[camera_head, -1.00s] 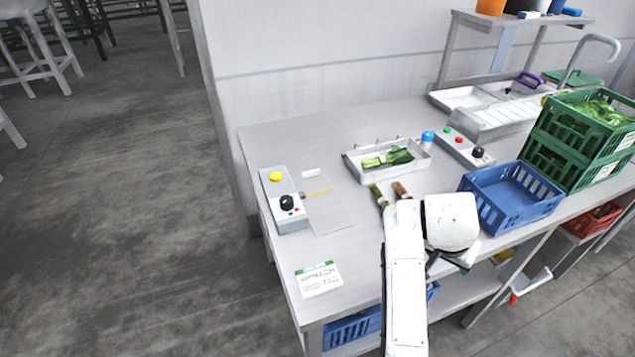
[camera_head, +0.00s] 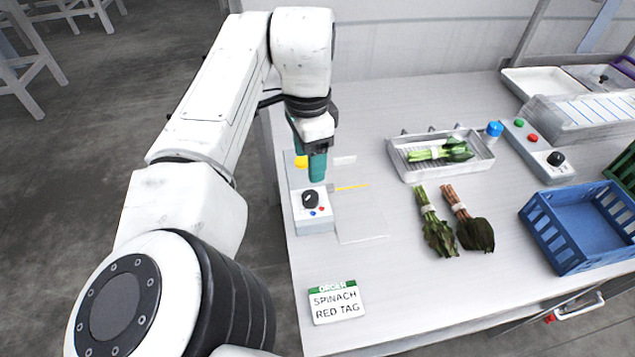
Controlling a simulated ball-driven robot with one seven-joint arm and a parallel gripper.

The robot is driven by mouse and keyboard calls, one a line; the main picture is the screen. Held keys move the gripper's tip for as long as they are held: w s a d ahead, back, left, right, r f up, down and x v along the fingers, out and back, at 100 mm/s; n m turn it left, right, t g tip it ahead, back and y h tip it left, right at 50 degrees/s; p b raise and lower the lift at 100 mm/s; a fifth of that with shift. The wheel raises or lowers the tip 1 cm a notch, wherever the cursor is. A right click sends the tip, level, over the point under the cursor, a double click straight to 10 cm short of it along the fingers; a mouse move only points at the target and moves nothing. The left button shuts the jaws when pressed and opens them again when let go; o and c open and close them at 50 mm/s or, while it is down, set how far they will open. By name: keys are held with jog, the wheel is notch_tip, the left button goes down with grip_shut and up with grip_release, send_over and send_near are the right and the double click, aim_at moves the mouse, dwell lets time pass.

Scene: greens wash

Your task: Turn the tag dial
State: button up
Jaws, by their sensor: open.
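The tag dial is a black knob (camera_head: 310,198) on a grey control box (camera_head: 313,222) at the left of the steel table. A small red dot and a blue dot sit on the box in front of the knob. A yellow button (camera_head: 301,162) is at the box's far end, partly hidden by my gripper. My gripper (camera_head: 317,178), with teal fingers, points down just behind and above the knob. It is open, though its finger gap is hard to see from here. Whether it touches the knob I cannot tell. An order card (camera_head: 337,302) reads "SPINACH RED TAG".
A metal tray (camera_head: 398,165) holds green stalks (camera_head: 440,152). Two leafy bunches, one green-stemmed (camera_head: 433,220) and one reddish-stemmed (camera_head: 468,218), lie in front. A blue crate (camera_head: 580,236) and a second control box (camera_head: 540,152) stand right. A flat plate (camera_head: 360,222) with a yellow strip adjoins the dial box.

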aim_at(311, 196)
jog(key=shift+f+b, duration=5.05)
jog(key=shift+f, duration=0.35)
jog(key=c, duration=1)
